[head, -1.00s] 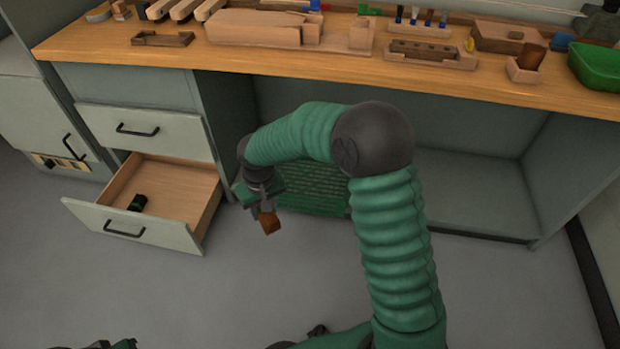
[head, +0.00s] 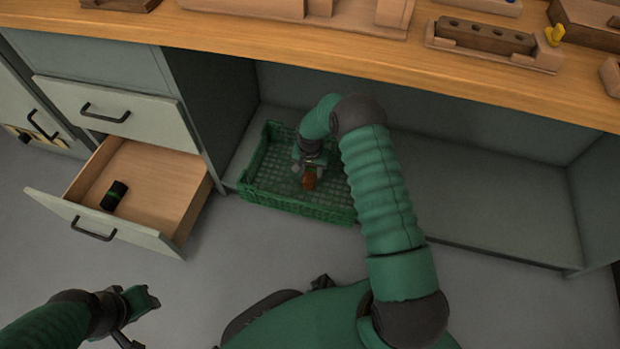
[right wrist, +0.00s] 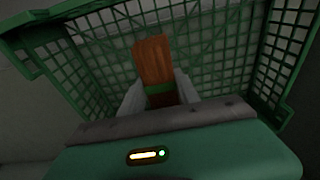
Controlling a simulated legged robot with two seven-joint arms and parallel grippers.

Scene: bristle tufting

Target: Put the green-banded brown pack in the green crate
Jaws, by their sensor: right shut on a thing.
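The green-banded brown pack (head: 310,181) is in my right gripper (head: 309,170), inside the outline of the green crate (head: 290,204). In the right wrist view the brown pack (right wrist: 152,62) stands out between the two fingers (right wrist: 160,92), with its green band near them. The crate's mesh walls (right wrist: 225,45) surround it there. I cannot tell whether the pack touches the crate floor. My left gripper (head: 141,314) is low at the left, away from the crate and empty as far as I see; its jaw opening is unclear.
The crate stands on the low shelf under the wooden bench (head: 380,60). To its left an open drawer (head: 165,185) holds a black pack with a green band (head: 115,195). The shelf right of the crate (head: 500,215) is clear. The bench top overhangs the crate.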

